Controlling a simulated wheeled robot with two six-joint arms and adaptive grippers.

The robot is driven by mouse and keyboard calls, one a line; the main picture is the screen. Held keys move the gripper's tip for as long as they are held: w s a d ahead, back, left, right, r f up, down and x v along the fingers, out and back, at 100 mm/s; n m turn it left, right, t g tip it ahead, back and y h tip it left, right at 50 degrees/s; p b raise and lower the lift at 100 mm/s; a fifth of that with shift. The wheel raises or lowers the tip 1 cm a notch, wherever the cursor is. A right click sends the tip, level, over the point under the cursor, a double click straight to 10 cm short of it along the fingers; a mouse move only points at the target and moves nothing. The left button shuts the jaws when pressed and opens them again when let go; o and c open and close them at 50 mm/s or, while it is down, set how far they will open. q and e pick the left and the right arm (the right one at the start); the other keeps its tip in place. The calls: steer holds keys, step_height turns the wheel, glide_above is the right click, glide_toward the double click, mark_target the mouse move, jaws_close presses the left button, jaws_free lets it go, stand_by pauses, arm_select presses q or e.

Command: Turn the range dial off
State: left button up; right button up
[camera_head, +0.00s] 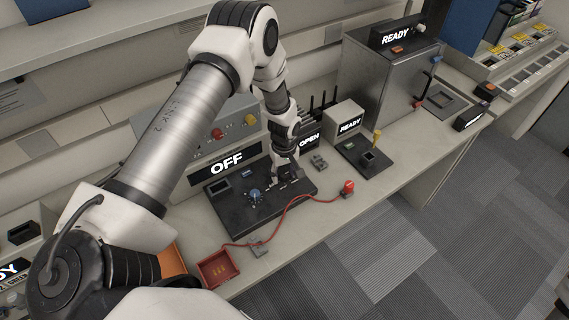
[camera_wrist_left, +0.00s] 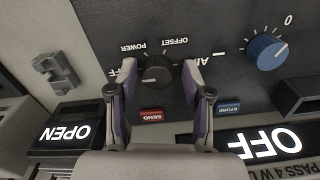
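A small dark round dial (camera_wrist_left: 155,74) with a pale pointer sits on the black panel (camera_wrist_left: 110,25) in the left wrist view, with POWER and OFFSET printed upside down beside it. I cannot read the word range on it. My left gripper (camera_wrist_left: 160,65) is open, its two fingers on either side of this dial with gaps between. In the head view my left gripper (camera_head: 284,178) is low over the black panel and hides the dial. A larger blue knob (camera_wrist_left: 266,51) is to the right in the wrist view; it also shows in the head view (camera_head: 255,195).
A lit OFF sign (camera_head: 227,163) stands behind the panel. Red SEND (camera_wrist_left: 152,115) and blue STORE (camera_wrist_left: 229,107) buttons lie close to the fingers. An OPEN sign (camera_head: 309,139), a red cable (camera_head: 290,207) and a red tray (camera_head: 219,268) are nearby.

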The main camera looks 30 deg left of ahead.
mark_target(284, 175)
arm_select(q)
steer(key=shift+w+r, duration=0.1)
steer(key=shift+r, duration=0.25)
step_height(284, 175, up, 11)
steer(key=shift+r, duration=0.2)
stand_by(0.5)
